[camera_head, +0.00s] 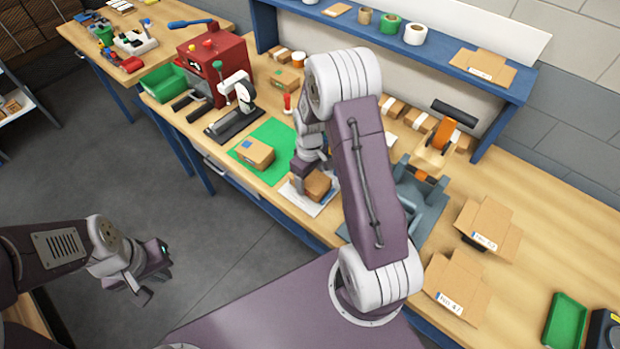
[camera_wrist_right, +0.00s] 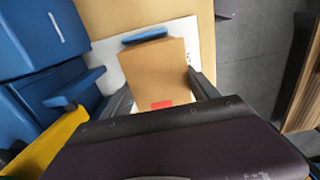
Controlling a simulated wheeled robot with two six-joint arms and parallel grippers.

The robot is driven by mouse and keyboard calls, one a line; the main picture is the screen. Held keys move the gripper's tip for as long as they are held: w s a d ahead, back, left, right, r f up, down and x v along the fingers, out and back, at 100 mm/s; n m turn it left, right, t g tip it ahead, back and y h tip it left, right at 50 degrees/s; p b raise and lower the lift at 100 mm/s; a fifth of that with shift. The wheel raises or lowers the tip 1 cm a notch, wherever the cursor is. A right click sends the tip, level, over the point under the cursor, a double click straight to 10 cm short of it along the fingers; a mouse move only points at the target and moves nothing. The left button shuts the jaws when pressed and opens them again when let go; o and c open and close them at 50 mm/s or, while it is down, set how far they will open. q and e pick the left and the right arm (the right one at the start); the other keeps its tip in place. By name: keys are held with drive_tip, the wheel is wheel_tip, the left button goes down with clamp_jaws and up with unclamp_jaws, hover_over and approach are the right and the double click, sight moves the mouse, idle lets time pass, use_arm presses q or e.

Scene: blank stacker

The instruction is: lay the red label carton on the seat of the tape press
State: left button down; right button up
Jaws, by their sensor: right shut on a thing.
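A brown carton (camera_head: 318,184) is in the jaws of my right gripper (camera_head: 308,180), over a white sheet (camera_head: 324,206) near the bench's front edge. In the right wrist view the carton (camera_wrist_right: 155,72) shows a red label (camera_wrist_right: 162,104) close to the jaws. I cannot tell whether it touches the sheet. The blue-grey machine with an orange handle (camera_head: 422,196), apparently the tape press, stands right of it, partly hidden by my right arm. A blue machine (camera_wrist_right: 55,85) shows at the left of the wrist view. My left gripper (camera_head: 156,279) is open and empty over the floor.
Another carton (camera_head: 257,154) with a blue label lies on a green mat (camera_head: 275,140). A small black press (camera_head: 235,122) and a red machine (camera_head: 213,65) stand further left. Open flat cartons (camera_head: 486,228) and a green tray (camera_head: 566,320) are at the right.

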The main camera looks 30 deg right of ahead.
sight(310, 177)
drive_tip(key=shift+w+f, duration=0.2)
drive_tip(key=shift+f, duration=0.15)
drive_tip(key=shift+s, duration=0.1)
drive_tip(key=shift+s+f, duration=0.1)
drive_tip(key=shift+f, duration=0.05)
drive_tip(key=o, duration=1.4)
wheel_tip(310, 177, up, 12)
drive_tip(key=r, duration=0.1)
drive_tip(key=s+a+f+m, duration=0.1)
drive_tip(key=s+a+m, duration=0.1)
drive_tip(key=s, duration=0.4)
drive_tip(key=s+a+f+m+t, duration=0.1)
drive_tip(key=s+a+f+m, duration=0.1)
drive_tip(key=s+a, duration=0.3)
drive_tip(key=shift+s+a+m+b, duration=0.2)
drive_tip(key=shift+s+m+b, duration=0.15)
drive_tip(key=shift+s, duration=0.35)
